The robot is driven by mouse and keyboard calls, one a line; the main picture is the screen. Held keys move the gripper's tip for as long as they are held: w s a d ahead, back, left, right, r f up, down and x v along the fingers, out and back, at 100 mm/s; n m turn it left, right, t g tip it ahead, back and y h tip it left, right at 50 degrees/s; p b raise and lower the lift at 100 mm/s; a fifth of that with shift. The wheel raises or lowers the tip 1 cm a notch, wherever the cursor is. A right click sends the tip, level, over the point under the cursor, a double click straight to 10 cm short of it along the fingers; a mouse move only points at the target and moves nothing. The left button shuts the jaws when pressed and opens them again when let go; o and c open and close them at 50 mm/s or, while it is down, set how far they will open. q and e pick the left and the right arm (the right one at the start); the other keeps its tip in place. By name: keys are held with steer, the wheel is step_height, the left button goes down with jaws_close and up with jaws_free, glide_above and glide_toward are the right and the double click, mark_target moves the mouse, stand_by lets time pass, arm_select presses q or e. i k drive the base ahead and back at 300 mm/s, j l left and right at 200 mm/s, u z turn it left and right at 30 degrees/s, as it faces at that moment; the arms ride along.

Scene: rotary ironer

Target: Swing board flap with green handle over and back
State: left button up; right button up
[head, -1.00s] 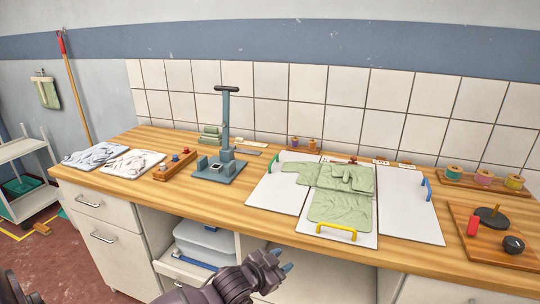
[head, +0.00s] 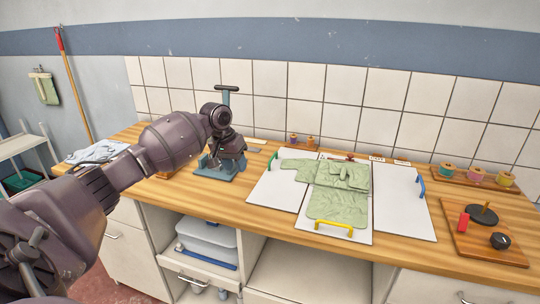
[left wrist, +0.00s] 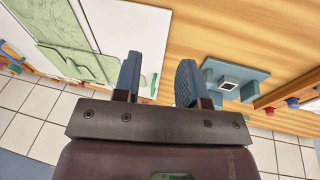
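The white left flap (head: 275,187) lies flat on the worktop, left of the middle board (head: 303,222). Its green handle (head: 272,161) is at the flap's upper left edge. A pale green shirt (head: 340,205) lies on the middle board, with a sleeve across the left flap. The middle board has a yellow handle (head: 334,228); the right flap (head: 402,203) has a blue one (head: 421,187). My left gripper (head: 212,160) is over the worktop, left of the flap and apart from it. In the left wrist view its fingers (left wrist: 158,80) are apart and empty. My right gripper is out of view.
A blue-grey stand (head: 216,172) with a tall post is right by my left gripper, partly hidden by it. A wooden board (head: 490,245) with a dark disc and knob lies at the right. Several spools stand on a rack (head: 472,185) behind.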

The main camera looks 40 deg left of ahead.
mark_target(278, 188)
steer(key=i+j, duration=0.25)
steer(key=i, duration=0.25)
steer(key=i+j, duration=0.2)
steer(key=i, duration=0.25)
